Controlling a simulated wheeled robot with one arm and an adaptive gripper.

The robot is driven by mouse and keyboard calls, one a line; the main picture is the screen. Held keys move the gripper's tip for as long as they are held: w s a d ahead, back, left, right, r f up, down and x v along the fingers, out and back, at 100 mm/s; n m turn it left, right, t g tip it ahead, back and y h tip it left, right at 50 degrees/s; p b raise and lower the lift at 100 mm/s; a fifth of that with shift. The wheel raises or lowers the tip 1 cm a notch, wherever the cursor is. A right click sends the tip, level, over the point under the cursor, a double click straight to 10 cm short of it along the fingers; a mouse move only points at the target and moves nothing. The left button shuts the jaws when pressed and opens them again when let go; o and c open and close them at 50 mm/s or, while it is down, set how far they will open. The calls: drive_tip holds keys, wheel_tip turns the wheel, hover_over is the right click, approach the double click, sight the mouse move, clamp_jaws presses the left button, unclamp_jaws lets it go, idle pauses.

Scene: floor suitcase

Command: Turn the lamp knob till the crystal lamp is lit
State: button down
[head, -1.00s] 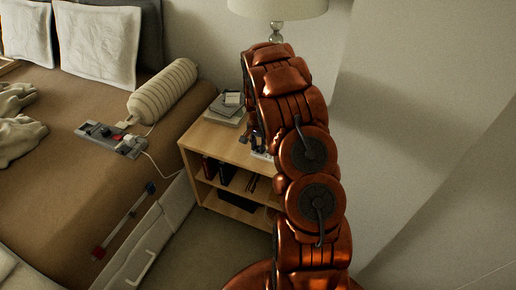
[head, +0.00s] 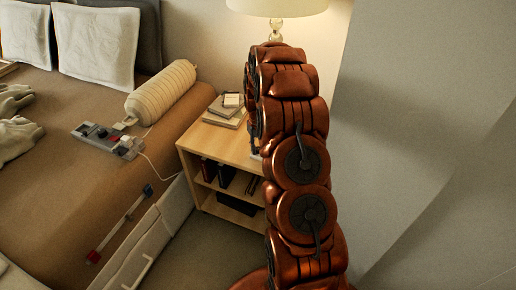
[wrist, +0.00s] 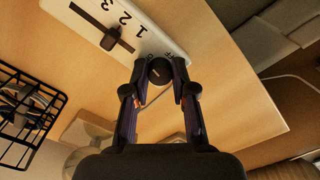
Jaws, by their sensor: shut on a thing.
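The crystal lamp (head: 276,8) stands at the back of the nightstand; its shade glows warm yellow and its top is out of frame. In the wrist view, the black round lamp knob (wrist: 159,72) sits on the end of a white panel (wrist: 148,44) marked 1, 2, 3 with a dark slider (wrist: 112,36). My gripper (wrist: 160,82) is shut on the knob, one finger at each side. In the head view my copper-coloured arm hides the gripper, the knob and most of the panel.
The wooden nightstand (head: 225,140) holds stacked books (head: 226,108) and has shelves below. A black wire basket (wrist: 28,108) is left of my gripper in the wrist view. The bed (head: 60,185) is left, the bare wall right.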

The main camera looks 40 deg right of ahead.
drive_tip(key=shift+w+n, duration=0.15)
drive_tip(key=shift+n, duration=0.85)
drive_tip(key=shift+r, duration=0.1)
drive_tip(key=c, duration=0.9)
unclamp_jaws()
drive_tip(key=shift+c, duration=0.2)
wheel_tip(320, 180, up, 12)
